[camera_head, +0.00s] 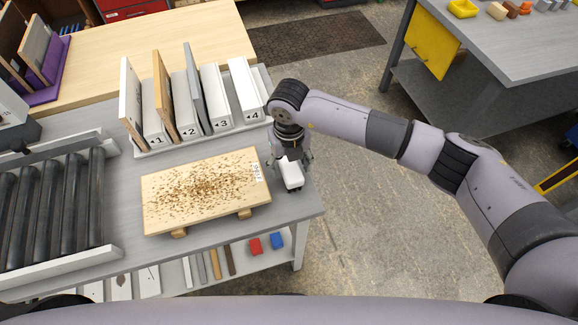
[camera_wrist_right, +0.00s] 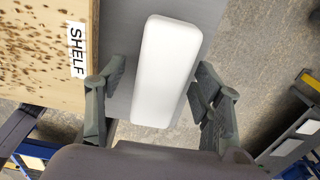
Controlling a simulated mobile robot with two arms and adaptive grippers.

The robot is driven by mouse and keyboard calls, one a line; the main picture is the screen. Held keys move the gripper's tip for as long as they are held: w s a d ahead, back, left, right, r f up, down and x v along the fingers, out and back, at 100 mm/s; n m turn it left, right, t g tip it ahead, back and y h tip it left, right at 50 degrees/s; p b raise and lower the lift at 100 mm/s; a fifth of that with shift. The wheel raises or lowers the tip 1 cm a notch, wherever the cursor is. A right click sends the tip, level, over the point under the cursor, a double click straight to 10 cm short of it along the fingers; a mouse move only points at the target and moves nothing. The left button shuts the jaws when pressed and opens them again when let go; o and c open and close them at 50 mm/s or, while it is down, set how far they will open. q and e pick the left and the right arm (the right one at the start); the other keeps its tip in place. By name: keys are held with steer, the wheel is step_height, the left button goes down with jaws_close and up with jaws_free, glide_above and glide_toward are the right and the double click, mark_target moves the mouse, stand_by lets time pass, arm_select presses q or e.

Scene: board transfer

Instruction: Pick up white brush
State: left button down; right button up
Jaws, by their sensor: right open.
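The white brush (camera_head: 291,174) is a white block with rounded edges near the right end of the grey table, beside the board marked SHELF. It also shows in the right wrist view (camera_wrist_right: 166,70), long and upright in the picture. My right gripper (camera_head: 290,161) is over the brush with its fingers apart. In the right wrist view, one finger is on each side of the brush (camera_wrist_right: 160,76), with a visible gap on both sides. I cannot tell how high the fingers are above the table. My left gripper is not in view.
The speckled SHELF board (camera_head: 185,194) lies left of the brush on two wooden supports. A numbered rack (camera_head: 188,138) with upright boards stands behind. A roller conveyor (camera_head: 60,200) is at the left. The table's right edge (camera_head: 318,205) is close to the brush.

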steer(key=shift+c, duration=0.5)
steer(key=c, duration=1.2)
steer(key=shift+r, duration=0.15)
steer(key=shift+c, duration=0.2)
step_height(320, 180, up, 20)
steer(key=b, duration=0.5)
